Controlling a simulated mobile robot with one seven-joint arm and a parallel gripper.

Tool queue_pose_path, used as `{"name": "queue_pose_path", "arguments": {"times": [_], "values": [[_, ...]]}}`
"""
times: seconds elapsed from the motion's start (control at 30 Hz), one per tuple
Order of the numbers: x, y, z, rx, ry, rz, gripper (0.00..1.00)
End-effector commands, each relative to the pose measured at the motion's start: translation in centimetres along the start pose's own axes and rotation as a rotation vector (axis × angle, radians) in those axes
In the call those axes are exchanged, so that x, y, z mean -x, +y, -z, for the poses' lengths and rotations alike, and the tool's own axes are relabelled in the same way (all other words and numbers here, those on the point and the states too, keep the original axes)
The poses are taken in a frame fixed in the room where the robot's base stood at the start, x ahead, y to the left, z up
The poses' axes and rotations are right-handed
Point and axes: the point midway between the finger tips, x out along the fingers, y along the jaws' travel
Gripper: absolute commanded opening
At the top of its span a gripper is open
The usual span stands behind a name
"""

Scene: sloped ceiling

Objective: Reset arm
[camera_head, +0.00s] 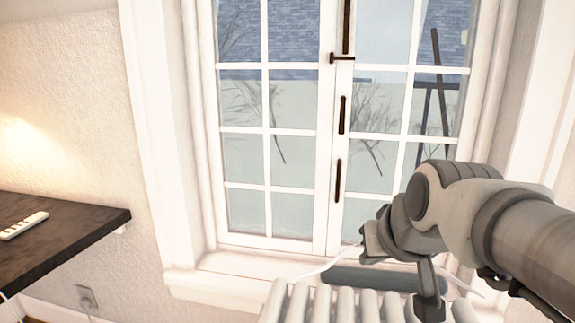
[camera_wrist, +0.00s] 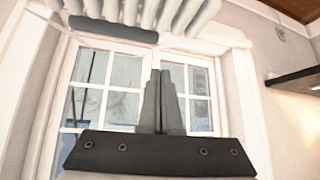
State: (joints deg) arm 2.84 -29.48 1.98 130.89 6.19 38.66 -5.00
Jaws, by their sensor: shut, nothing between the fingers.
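My arm (camera_head: 470,215) reaches in from the right edge in the head view, in front of the window. Its wrist end bends down over the white radiator below the sill. In the wrist view my gripper (camera_wrist: 166,75) is shut, its two grey fingers together and nothing held. The fingers stand out against the window panes. In the head view the fingertips cannot be made out clearly.
A white-framed window (camera_head: 325,150) fills the middle. A white ribbed radiator (camera_head: 335,305) stands under its sill (camera_head: 225,285), close to my wrist. A dark shelf (camera_head: 70,235) with a white remote-like object (camera_head: 24,225) is at the left. A wall socket (camera_head: 87,297) sits below it.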

Motion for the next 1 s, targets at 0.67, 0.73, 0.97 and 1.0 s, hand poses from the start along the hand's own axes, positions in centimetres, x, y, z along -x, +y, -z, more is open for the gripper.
{"name": "queue_pose_path", "arguments": {"times": [0.67,0.73,0.97,1.0], "values": [[10.0,0.7,-6.2,-0.003,-0.209,-0.042,0.00],[11.4,0.6,-5.0,-0.003,-0.209,-0.042,0.00],[16.0,0.4,-1.1,-0.003,-0.209,-0.042,0.00],[16.8,0.4,-0.4,-0.003,-0.209,-0.042,0.00]]}}
